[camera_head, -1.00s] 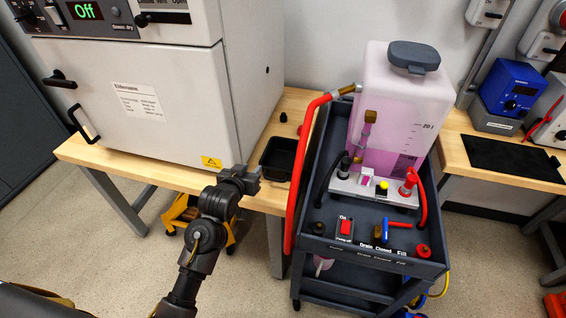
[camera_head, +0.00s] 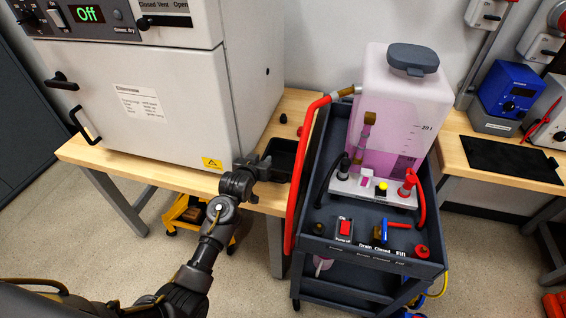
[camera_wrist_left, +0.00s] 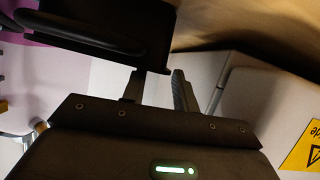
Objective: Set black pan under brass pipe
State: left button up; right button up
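The black pan (camera_head: 283,146) sits on the wooden bench between the white oven and the cart. My left gripper (camera_head: 262,163) is at its near left edge in the head view. In the left wrist view the pan (camera_wrist_left: 105,28) is large and close, just beyond the fingers. The left gripper (camera_wrist_left: 158,90) looks open, with a gap between its fingers; one fingertip overlaps the pan's edge, and contact is unclear. Brass-coloured parts show on the cart: a fitting (camera_head: 346,90) at the red hose's end and an upright piece (camera_head: 368,125) at the tank. Which is the brass pipe is unclear. My right gripper is out of view.
The oven (camera_head: 135,90) stands close on the left. The cart (camera_head: 372,262) carries a tank (camera_head: 390,110) of pink liquid, and a red hose (camera_head: 297,190) hangs along its left side, close to the pan. Small dark and red caps lie behind the pan.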

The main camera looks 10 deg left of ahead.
pick_arm(q)
jog(key=shift+x, duration=1.05)
grip_shut()
jog(key=shift+r, duration=0.1)
